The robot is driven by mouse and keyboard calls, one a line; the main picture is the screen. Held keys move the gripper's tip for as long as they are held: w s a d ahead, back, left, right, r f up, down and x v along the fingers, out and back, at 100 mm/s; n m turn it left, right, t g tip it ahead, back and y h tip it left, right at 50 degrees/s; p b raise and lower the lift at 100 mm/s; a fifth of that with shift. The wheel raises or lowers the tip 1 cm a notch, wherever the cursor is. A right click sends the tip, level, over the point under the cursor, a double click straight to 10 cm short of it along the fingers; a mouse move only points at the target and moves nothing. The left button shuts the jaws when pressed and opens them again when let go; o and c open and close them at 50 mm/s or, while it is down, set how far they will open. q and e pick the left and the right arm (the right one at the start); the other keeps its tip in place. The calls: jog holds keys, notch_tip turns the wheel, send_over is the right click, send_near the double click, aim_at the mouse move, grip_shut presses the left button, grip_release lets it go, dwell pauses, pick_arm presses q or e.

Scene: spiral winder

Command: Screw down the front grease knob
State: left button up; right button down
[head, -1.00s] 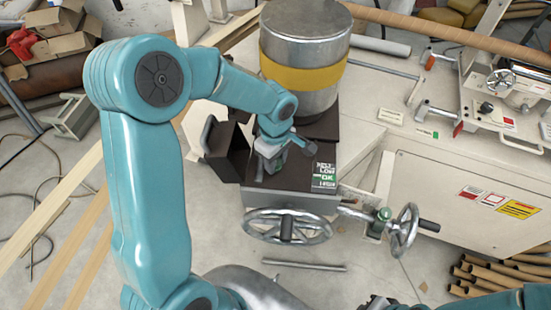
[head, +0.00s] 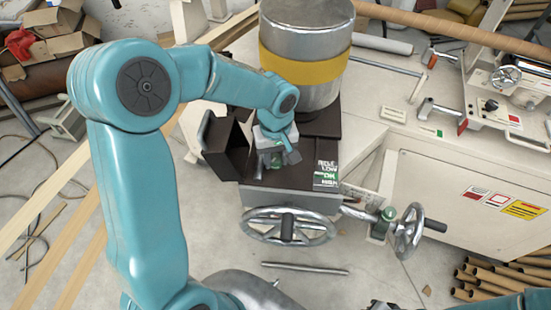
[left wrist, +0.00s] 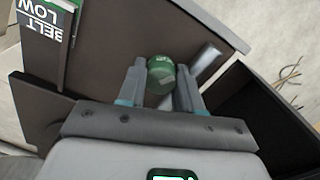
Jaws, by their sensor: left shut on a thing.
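A round green-capped knob (left wrist: 161,76) stands between the two fingers of my left gripper (left wrist: 160,88) in the left wrist view. The fingers are shut on its sides. In the head view my left gripper (head: 279,160) points down over the dark top of the machine block, and a little green of the knob shows between its fingers. The knob's lower part is hidden. At the bottom edge of the head view a dark piece (head: 378,304) is perhaps my right gripper; its fingers cannot be made out.
A handwheel (head: 288,226) and another green-capped part (head: 388,213) are in front.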

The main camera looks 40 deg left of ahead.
pick_arm(q)
jog(key=m, duration=0.3)
jog(key=shift+m+b, duration=0.4)
jog(key=m, duration=0.3)
jog(key=shift+r+m, duration=0.1)
jog(key=shift+m, duration=0.2)
jog(key=m, duration=0.3)
jog(key=shift+m, duration=0.4)
jog(key=m, duration=0.3)
jog(key=shift+w+m, duration=0.1)
jog(key=shift+m, duration=0.2)
jog(key=m+p, duration=0.1)
jog(key=m, duration=0.5)
jog(key=shift+r, duration=0.1)
jog(key=m+p, duration=0.1)
jog(key=m, duration=0.5)
jog(key=shift+m, duration=0.4)
